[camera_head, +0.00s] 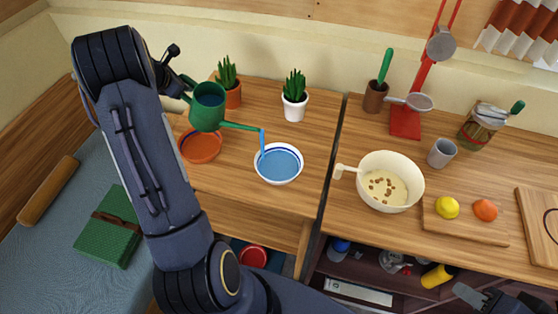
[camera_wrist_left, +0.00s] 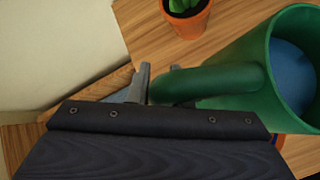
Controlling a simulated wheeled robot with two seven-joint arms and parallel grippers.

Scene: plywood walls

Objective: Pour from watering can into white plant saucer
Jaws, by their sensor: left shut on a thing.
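The green watering can (camera_head: 208,107) is held above the left counter and also shows in the left wrist view (camera_wrist_left: 245,65). It has blue water inside. My left gripper (camera_wrist_left: 155,85) is shut on its handle. The spout points right, and a blue stream (camera_head: 262,142) falls from its tip into the white plant saucer (camera_head: 258,174). The saucer has a blue ring and holds blue water. The orange saucer (camera_head: 200,147) sits below the can. My right gripper (camera_head: 480,296) is at the bottom right, away from the can; its opening is unclear.
A cactus in an orange pot (camera_head: 233,98) and one in a white pot (camera_head: 294,108) stand behind. A dark gap splits the two counters. The right one holds a cream pot (camera_head: 412,172), a grey cup (camera_head: 441,153), a red stand (camera_head: 405,122) and a fruit board (camera_head: 465,228).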

